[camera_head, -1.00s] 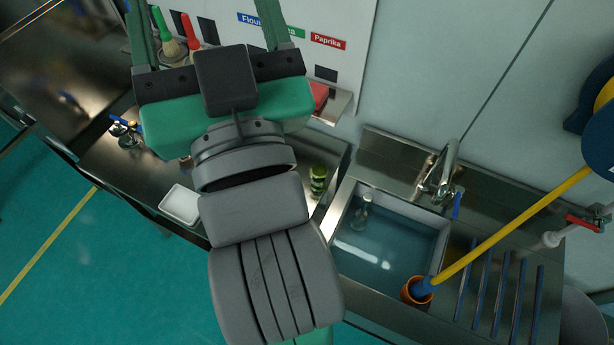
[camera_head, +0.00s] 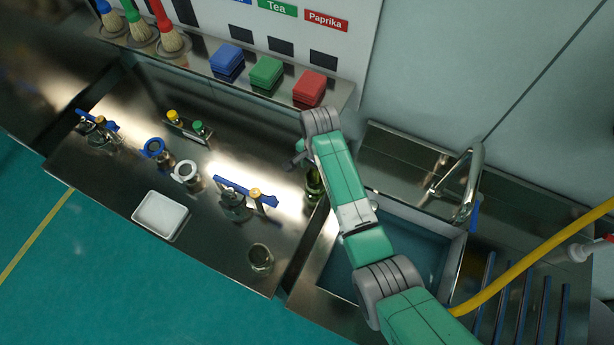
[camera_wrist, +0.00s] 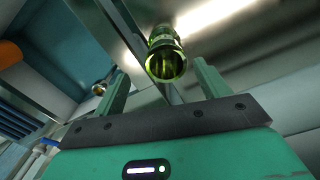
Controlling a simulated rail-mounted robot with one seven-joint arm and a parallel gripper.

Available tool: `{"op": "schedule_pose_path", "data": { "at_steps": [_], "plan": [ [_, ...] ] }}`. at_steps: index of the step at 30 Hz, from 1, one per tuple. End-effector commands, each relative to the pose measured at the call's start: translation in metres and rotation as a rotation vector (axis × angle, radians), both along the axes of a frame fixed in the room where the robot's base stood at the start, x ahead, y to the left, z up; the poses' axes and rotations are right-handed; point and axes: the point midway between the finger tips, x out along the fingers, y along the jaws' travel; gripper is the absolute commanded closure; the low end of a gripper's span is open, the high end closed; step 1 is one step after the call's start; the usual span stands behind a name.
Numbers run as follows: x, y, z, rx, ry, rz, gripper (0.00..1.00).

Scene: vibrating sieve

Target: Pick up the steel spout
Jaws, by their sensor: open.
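My gripper (camera_wrist: 160,70) is open and empty in the wrist view, its two green fingers apart. A green see-through cylinder (camera_wrist: 166,62) shows beyond and between the fingers, apart from them. In the head view this green cylinder (camera_head: 314,186) stands at the table's right end, beside my arm's end; the fingers are hard to make out there. A small shiny metallic piece (camera_wrist: 100,88) shows over the sink in the wrist view; it may be the steel spout, but I cannot tell. A shiny open cup-like piece (camera_head: 260,259) stands near the table's front edge.
The steel table (camera_head: 225,240) holds a white tray (camera_head: 160,215), a blue-ringed piece (camera_head: 157,150), a white-ringed piece (camera_head: 187,175) and blue-handled fittings (camera_head: 240,198). A shelf behind carries brushes and coloured blocks (camera_head: 266,72). The water-filled sink (camera_head: 425,245), tap (camera_head: 470,185) and yellow hose (camera_head: 540,255) are right.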

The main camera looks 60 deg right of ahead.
Motion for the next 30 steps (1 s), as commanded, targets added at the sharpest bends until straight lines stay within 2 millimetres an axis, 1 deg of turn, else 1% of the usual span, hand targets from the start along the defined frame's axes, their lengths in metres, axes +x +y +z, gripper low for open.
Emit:
{"op": "schedule_pose_path", "data": {
  "at_steps": [1,3,5,7,12,15,18,23,27,29,30],
  "plan": [
    [0.0,0.0,-0.008,0.002,0.002,0.0,0.25],
    [0.0,0.0,-0.015,0.001,0.0,0.0,0.25],
    [0.0,0.0,-0.016,0.0,-0.001,0.001,0.25],
    [0.002,-0.002,-0.022,0.0,0.0,0.001,0.25],
    [0.006,-0.006,-0.053,-0.001,0.0,0.003,0.25],
    [0.006,-0.006,-0.064,-0.002,-0.001,0.003,0.25],
    [0.006,-0.006,-0.068,-0.002,-0.001,0.003,0.25],
    [0.007,-0.006,-0.067,-0.002,-0.001,0.003,0.25],
    [0.007,-0.006,-0.067,-0.003,-0.002,0.003,0.53],
    [0.007,-0.006,-0.067,-0.003,-0.002,0.003,0.65],
    [0.007,-0.006,-0.067,-0.003,-0.002,0.003,0.73]
  ]
}}
